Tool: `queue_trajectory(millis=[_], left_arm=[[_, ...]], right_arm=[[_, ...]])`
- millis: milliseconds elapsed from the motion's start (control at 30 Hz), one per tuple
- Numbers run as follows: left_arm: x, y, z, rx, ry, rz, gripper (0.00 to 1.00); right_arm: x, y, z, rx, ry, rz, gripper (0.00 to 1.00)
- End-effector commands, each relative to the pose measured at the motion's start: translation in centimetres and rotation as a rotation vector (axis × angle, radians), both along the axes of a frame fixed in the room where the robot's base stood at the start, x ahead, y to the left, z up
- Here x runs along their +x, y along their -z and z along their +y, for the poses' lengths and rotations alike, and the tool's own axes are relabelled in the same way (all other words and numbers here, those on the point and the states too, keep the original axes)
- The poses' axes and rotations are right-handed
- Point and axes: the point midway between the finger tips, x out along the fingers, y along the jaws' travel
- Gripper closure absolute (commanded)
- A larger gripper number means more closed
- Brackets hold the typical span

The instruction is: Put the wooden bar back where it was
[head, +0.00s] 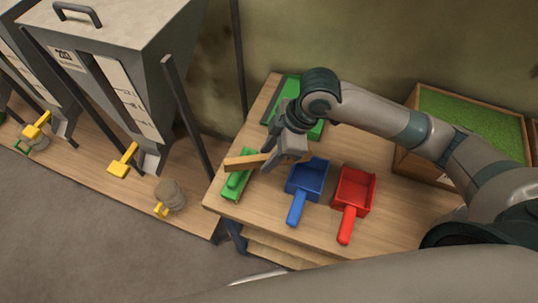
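The wooden bar (243,162) is a short, light-brown stick. It lies across the view above the green scoop (236,183) near the table's left edge. My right gripper (277,158) comes in from the right and its fingers close around the right end of the bar. The fingers hide that end. I cannot tell whether the bar touches the green scoop below. My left gripper is not in view.
A blue scoop (307,178) and a red scoop (354,191) lie on the wooden table (270,218). A green tray (289,92) is behind my gripper. A wooden box of green material (470,115) stands at the back right. Grey hoppers (125,70) stand left.

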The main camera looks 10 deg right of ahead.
Motion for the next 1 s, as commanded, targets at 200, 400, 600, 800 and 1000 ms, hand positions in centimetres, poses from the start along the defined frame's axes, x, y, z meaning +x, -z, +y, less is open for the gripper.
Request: queue_trajectory(millis=[200, 400, 600, 800, 1000], left_arm=[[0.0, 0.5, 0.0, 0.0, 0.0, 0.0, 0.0], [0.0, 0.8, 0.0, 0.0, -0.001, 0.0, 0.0], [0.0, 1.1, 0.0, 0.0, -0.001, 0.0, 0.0], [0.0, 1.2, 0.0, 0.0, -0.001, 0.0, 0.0], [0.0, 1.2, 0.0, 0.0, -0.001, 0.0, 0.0]], right_arm=[[-0.1, -2.7, -1.2, -0.001, 0.0, -0.005, 0.66], [-0.4, -6.2, -2.6, 0.0, 0.001, -0.006, 0.66], [-0.6, -9.1, -3.8, 0.0, 0.002, -0.004, 0.66], [-0.8, -10.7, -4.4, -0.002, 0.001, -0.003, 0.66], [-0.9, -10.9, -4.5, -0.001, 0.0, -0.001, 0.66]])
